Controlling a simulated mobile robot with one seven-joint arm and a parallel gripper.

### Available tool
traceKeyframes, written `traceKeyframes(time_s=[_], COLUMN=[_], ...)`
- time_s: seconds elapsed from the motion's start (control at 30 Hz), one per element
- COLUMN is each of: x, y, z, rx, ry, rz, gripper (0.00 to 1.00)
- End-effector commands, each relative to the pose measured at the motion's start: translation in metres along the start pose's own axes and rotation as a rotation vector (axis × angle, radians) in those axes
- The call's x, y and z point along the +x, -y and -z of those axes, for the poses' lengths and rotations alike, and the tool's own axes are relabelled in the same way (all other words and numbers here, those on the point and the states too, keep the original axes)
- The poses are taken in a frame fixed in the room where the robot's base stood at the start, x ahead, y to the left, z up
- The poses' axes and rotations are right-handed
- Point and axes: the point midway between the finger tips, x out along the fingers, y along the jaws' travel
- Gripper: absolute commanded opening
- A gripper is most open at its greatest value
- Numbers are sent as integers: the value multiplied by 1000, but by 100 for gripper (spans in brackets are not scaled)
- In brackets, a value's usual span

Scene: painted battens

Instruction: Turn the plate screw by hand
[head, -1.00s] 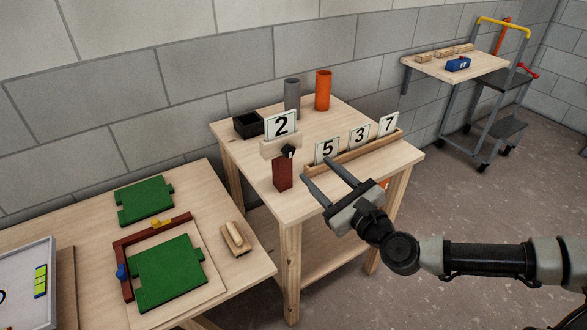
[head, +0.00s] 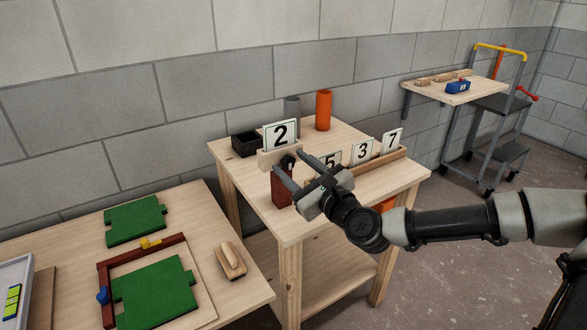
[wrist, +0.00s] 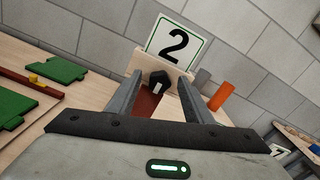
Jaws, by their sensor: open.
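The plate screw is a black knob (head: 288,162) on the front of a light wooden block (head: 266,159). The block holds an upright white plate with the number 2 (head: 281,134) and sits on a dark red post (head: 281,193). My gripper (head: 287,160) is open, with one finger on each side of the knob as seen. The wrist view shows the knob (wrist: 159,79) between the fingertips, with a gap on both sides. How far the tips reach along the knob is hard to tell. The number 2 plate (wrist: 175,43) stands above it.
A wooden rack (head: 378,163) with plates 5, 3 and 7 stands right of the post, close behind my gripper. A black box (head: 246,144), a grey cylinder (head: 292,109) and an orange cylinder (head: 323,110) stand at the back. A lower table (head: 222,205) is at left.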

Motion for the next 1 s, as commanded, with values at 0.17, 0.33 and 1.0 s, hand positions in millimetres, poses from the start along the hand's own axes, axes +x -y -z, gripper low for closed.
traceKeyframes(time_s=[0.17, 0.33, 1.0], x=[0, 0, 0], y=[0, 0, -1], z=[0, 0, -1], rx=[0, 0, -167], ry=[-1, 0, -1], rz=[0, 0, -1], gripper=[47, 26, 5])
